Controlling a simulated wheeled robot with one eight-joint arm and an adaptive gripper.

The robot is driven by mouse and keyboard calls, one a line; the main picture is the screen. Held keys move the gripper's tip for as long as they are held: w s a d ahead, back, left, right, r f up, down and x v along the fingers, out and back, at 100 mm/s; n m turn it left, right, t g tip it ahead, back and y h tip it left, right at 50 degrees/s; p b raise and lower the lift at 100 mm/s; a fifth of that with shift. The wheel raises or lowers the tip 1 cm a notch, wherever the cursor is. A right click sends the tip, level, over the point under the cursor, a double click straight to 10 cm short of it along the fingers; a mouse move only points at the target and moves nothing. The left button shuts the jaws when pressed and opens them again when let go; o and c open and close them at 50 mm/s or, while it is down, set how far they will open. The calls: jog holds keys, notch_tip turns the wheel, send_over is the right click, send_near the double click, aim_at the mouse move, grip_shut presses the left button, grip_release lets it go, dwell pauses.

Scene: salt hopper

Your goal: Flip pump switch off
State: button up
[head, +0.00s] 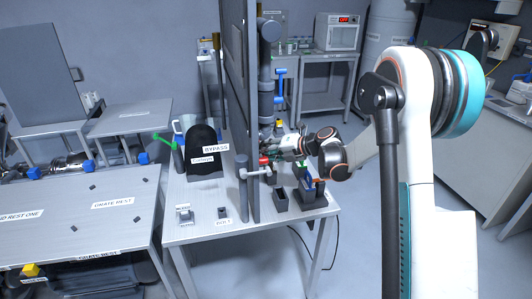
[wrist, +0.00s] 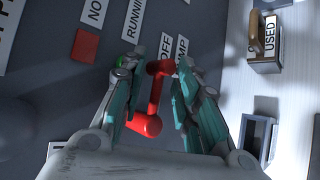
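The red pump switch lever (wrist: 155,95) is in the wrist view, between the two fingers of my gripper (wrist: 157,62), with gaps showing on both sides. Its round red end (wrist: 146,124) is nearer the palm and its other end is by the panel labels. The labels read RUNNING (wrist: 134,18), OFF (wrist: 166,44) and a partly covered one ending in MP (wrist: 181,46). In the head view my gripper (head: 273,158) is at the right face of the upright panel (head: 240,100), beside a small red part (head: 264,160). My gripper looks open; contact with the lever cannot be told.
In the head view, a vertical pipe with a blue handle (head: 280,85) stands behind. A black hood (head: 204,150) sits left of the panel on the table (head: 235,232).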

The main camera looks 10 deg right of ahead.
jog(key=shift+d+r, duration=0.1)
jog(key=v, duration=1.2)
